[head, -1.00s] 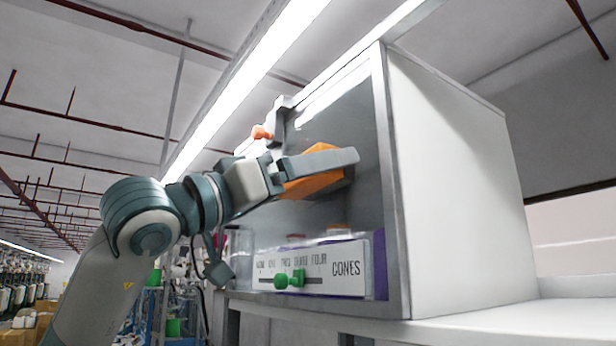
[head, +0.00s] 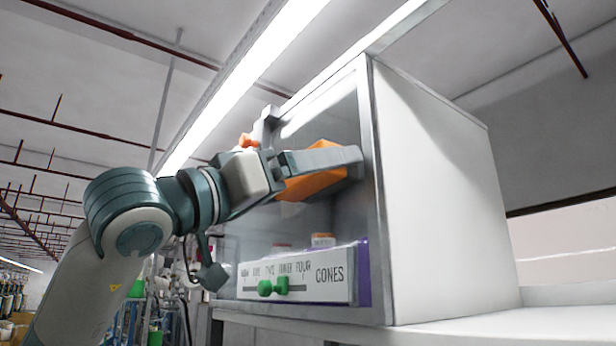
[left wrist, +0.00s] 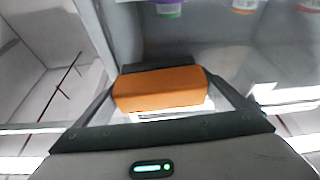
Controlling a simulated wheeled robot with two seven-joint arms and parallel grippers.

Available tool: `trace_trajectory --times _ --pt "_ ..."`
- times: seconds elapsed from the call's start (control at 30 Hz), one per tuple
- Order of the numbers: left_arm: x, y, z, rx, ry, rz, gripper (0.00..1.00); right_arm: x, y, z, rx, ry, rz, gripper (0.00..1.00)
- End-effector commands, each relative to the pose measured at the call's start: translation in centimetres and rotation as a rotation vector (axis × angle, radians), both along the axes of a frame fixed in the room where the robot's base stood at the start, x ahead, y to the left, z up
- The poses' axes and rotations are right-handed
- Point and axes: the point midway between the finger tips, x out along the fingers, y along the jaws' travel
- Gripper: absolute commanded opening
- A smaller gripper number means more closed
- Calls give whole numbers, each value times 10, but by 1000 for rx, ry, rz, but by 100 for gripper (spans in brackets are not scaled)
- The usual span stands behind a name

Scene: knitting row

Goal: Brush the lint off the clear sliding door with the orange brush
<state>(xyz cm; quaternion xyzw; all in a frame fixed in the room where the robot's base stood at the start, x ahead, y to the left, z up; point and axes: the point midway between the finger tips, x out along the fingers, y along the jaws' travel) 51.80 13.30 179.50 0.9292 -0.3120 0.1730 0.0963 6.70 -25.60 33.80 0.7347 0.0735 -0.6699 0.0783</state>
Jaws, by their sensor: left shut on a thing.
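The orange brush (head: 312,184) is held between the fingers of my left gripper (head: 325,170), in front of the clear sliding door (head: 340,120) of a white cabinet. The brush also fills the middle of the left wrist view (left wrist: 160,90), with a gripper finger on each side of it. Its dark side faces the door; I cannot tell whether it touches the pane. No lint can be made out on the door. My right gripper is not in view.
Cones show behind the pane. The cabinet's white side wall (head: 445,190) stands to the right, above a white ledge (head: 470,325). An orange knob (head: 249,141) is near the upper left.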

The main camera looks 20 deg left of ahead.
Motion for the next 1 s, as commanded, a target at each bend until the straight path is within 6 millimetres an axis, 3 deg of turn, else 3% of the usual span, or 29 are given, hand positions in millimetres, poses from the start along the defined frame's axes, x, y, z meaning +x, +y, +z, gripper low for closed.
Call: trace_trajectory --times 0.47,1.0 --pt "2 2 0 0 2 0 76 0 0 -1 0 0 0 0" --pt "22 28 0 0 1 1 76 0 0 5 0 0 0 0"
